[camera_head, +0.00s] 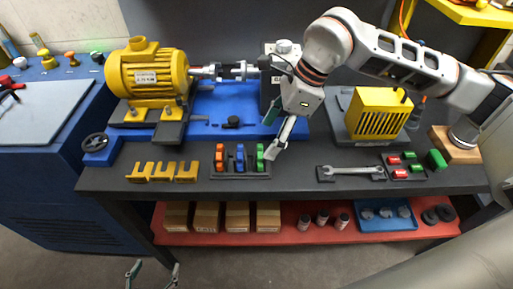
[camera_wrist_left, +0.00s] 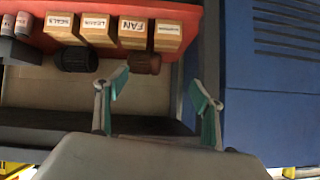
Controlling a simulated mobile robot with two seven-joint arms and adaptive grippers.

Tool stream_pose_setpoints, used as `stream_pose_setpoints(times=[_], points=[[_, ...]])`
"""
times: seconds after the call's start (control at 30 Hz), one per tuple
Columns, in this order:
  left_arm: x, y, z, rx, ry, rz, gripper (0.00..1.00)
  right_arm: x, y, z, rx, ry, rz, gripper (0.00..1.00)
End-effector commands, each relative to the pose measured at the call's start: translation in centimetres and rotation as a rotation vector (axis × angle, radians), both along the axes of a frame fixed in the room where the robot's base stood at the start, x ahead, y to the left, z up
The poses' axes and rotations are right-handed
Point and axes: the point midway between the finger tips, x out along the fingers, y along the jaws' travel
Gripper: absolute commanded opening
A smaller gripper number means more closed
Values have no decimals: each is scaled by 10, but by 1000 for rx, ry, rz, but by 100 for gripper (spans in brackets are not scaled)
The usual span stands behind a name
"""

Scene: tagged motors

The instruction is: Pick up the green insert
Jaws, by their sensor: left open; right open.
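A small green insert (camera_head: 260,157) stands at the right end of a dark holder (camera_head: 240,174), beside blue and orange pieces on the workbench. My right gripper (camera_head: 272,152) is open, with its fingertips just right of the green insert; I cannot tell whether they touch it. Other green pieces show at the right: small ones (camera_head: 416,168) in a dark tray with red pieces, and a larger green block (camera_head: 436,160). My left gripper (camera_head: 153,274) is open and empty, low in front of the bench; its fingers also show in the left wrist view (camera_wrist_left: 158,105).
A yellow motor (camera_head: 148,78) on a blue base stands at the back left. A yellow bracket (camera_head: 163,172), a wrench (camera_head: 350,171) and a yellow slotted housing (camera_head: 377,113) are on the bench. A red shelf (camera_head: 285,236) below carries boxes and cans.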

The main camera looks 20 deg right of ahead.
Motion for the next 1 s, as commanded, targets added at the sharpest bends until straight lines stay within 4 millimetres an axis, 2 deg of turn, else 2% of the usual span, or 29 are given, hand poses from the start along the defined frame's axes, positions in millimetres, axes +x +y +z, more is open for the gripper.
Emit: stream_pose_setpoints(times=[0.1,0.3,0.6,0.87,0.9,1.0], points=[[2,-1,4,-2,-7,-1,68,0,5,-12,0,3,1,68],[-11,-1,-2,-1,19,-2,68,0,13,-30,1,3,2,68],[-11,-1,1,0,19,-2,68,0,27,-66,2,4,1,68],[-7,-1,4,-1,11,-2,68,1,29,-69,2,0,1,68],[-7,-1,4,-1,10,-2,68,1,29,-69,2,0,1,65],[-7,-1,5,-2,9,-2,68,1,29,-69,2,1,1,39]])
